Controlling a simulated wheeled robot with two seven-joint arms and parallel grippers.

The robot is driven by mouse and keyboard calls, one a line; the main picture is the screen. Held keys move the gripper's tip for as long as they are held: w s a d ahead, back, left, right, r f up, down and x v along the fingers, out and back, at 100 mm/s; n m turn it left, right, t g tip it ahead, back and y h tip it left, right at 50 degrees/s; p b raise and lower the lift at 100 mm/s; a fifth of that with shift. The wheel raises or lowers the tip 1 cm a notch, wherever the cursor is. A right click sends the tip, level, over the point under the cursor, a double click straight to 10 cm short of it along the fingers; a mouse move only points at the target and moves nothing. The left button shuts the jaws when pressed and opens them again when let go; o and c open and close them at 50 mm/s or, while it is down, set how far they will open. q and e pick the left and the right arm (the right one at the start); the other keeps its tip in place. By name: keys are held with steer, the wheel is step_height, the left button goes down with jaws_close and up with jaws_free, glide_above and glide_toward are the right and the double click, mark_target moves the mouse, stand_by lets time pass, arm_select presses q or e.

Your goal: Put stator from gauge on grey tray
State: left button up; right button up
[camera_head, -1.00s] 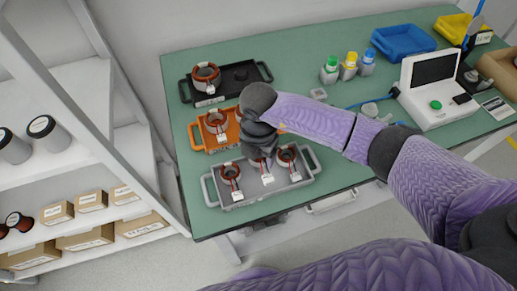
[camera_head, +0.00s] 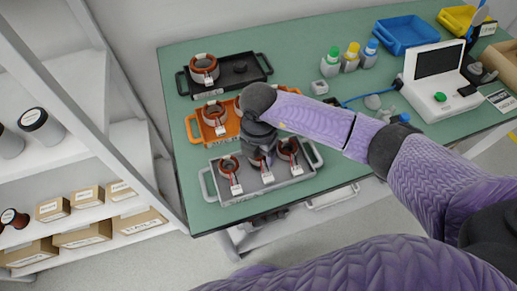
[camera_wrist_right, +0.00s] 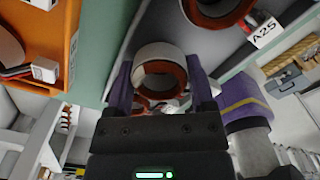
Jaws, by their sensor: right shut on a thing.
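My right gripper (camera_head: 258,140) is over the middle of the grey tray (camera_head: 206,184) and points down. It is shut on a stator (camera_head: 262,163), which sits between two other stators, left (camera_head: 229,168) and right (camera_head: 288,150), in that tray. In the right wrist view, both fingers flank the held stator (camera_wrist_right: 156,52), a pale ring with copper windings. I cannot tell whether its base touches the tray floor. A white tester (camera_head: 434,92) with a dark screen stands at the right; no stator shows on it. My left gripper is out of view.
Behind the grey tray are an orange tray (camera_head: 192,128) with a stator (camera_head: 214,114) and a black tray (camera_head: 255,64) with a stator (camera_head: 204,68). Small bottles (camera_head: 351,58) and a blue bin (camera_head: 403,38) stand at the back. A white shelf (camera_head: 75,155) is at the left.

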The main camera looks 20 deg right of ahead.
steer(key=shift+f, duration=0.55)
stand_by(0.4)
steer(key=o, duration=1.2)
steer(key=shift+o, duration=0.2)
steer(key=shift+r+p, duration=2.25)
steer(key=shift+r, duration=0.35)
steer(key=shift+f, duration=0.1)
steer(key=shift+o, duration=0.5)
